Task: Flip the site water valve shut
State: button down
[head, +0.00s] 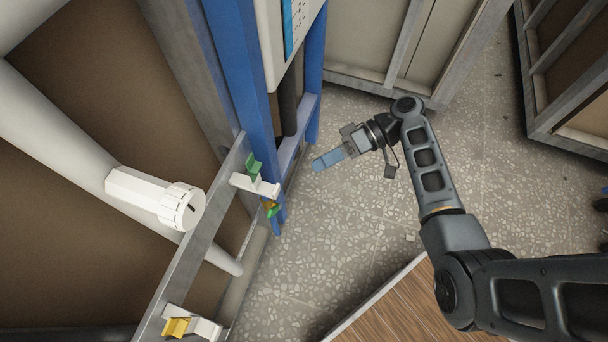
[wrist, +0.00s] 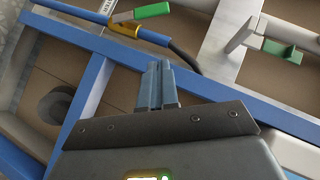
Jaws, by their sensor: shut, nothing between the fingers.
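A valve (wrist: 126,28) with a yellow body and a green lever sits on a blue pipe at the top of the wrist view. A small green and yellow part (head: 271,208) on the blue frame in the head view looks like the same valve, partly hidden under a white bracket. I cannot tell from its lever whether it is open or shut. My gripper (head: 316,163) is shut and empty, to the right of the blue frame and apart from the valve. In the wrist view its closed fingers (wrist: 157,64) point up toward the blue pipe, below the valve.
A green clip on a white bracket (head: 256,186) and a yellow clip on a white bracket (head: 205,329) sit on the metal rail. A thick white pipe (head: 60,135) with a cap (head: 182,206) is at left. A wooden panel (head: 400,310) lies below.

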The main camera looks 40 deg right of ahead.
send_near(276, 210)
jog(key=w+a+r, duration=0.2)
jog(key=w, duration=0.2)
jog(key=shift+s+a+f+b, duration=0.2)
jog(key=shift+a+f, duration=0.25)
jog(key=shift+a, duration=0.25)
jog(key=shift+s+a+f+b, duration=0.25)
jog(key=shift+a+f, duration=0.2)
jog(key=shift+a, duration=0.2)
jog(key=shift+s+a+f+b, duration=0.2)
jog(key=shift+a+f, duration=0.25)
jog(key=shift+a, duration=0.25)
